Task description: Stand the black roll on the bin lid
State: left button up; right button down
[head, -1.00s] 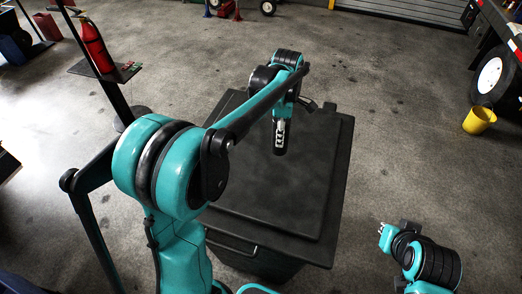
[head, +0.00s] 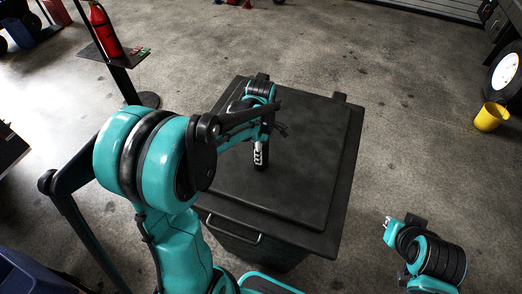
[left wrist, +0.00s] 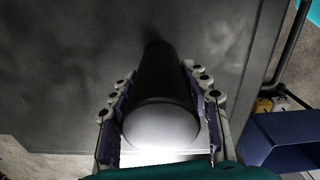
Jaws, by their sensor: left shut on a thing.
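My left gripper (head: 260,153) is shut on the black roll (head: 261,165), above the left-middle part of the dark bin lid (head: 310,150). In the left wrist view the roll (left wrist: 160,85) lies between the two jointed fingers, its pale round end towards the camera and its dark far end towards the lid (left wrist: 70,60). The roll looks about upright. I cannot tell whether its lower end touches the lid. My right gripper (head: 388,226) is off to the right of the bin, above the floor, too small to tell open from shut.
The bin has a front handle (head: 232,230). A yellow bucket (head: 491,117) stands by a vehicle wheel (head: 506,78) at right. A red fire extinguisher (head: 105,30) stands on a stand at upper left. A blue container (head: 35,275) is at lower left. Most of the lid is clear.

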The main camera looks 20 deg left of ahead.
pick_arm(q)
jog(key=shift+s, duration=0.1)
jog(key=o, duration=1)
jog(key=shift+f, duration=0.15)
jog(key=o, duration=0.4)
